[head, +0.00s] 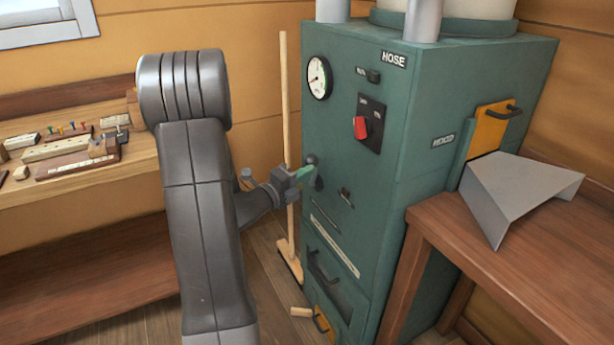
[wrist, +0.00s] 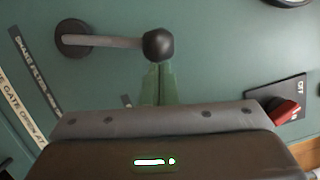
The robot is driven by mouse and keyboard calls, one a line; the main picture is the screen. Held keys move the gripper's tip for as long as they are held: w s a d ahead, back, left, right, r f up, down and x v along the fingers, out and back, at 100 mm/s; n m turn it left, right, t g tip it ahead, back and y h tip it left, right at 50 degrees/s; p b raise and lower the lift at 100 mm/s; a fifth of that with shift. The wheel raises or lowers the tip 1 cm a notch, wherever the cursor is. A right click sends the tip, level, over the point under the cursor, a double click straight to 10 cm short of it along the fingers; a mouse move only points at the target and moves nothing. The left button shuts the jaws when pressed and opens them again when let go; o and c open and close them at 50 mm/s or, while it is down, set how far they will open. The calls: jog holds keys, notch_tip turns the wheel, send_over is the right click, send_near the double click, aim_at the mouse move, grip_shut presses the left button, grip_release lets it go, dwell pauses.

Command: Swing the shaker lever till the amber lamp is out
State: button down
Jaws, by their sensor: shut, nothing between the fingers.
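The shaker lever is on the green cabinet (head: 350,150). In the wrist view its round pivot (wrist: 75,38) is at the left, and a grey arm (wrist: 115,42) runs right to a dark ball knob (wrist: 158,45). In the head view the lever (head: 319,183) is small and partly behind my gripper (head: 304,172). My gripper's green fingers (wrist: 158,82) are shut and empty, their tips right at the knob's lower edge in the wrist view. I cannot tell whether they touch. I cannot make out an amber lamp in either view.
A red switch (head: 361,127) and a dial gauge (head: 319,77) sit above the lever. A broom (head: 286,150) leans left of the cabinet. A wooden table (head: 500,240) with a grey metal chute (head: 520,190) stands right. A bench (head: 80,180) is at left.

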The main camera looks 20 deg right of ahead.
jog(key=w+a+r+n+g+y+p, duration=0.1)
jog(key=w+r+n+y+p, duration=0.1)
jog(key=w+n+p, duration=0.6)
jog(key=shift+w+g+p, duration=0.3)
jog(key=shift+w+p, duration=0.85)
jog(key=shift+w, duration=1.05)
jog(key=shift+r, duration=0.1)
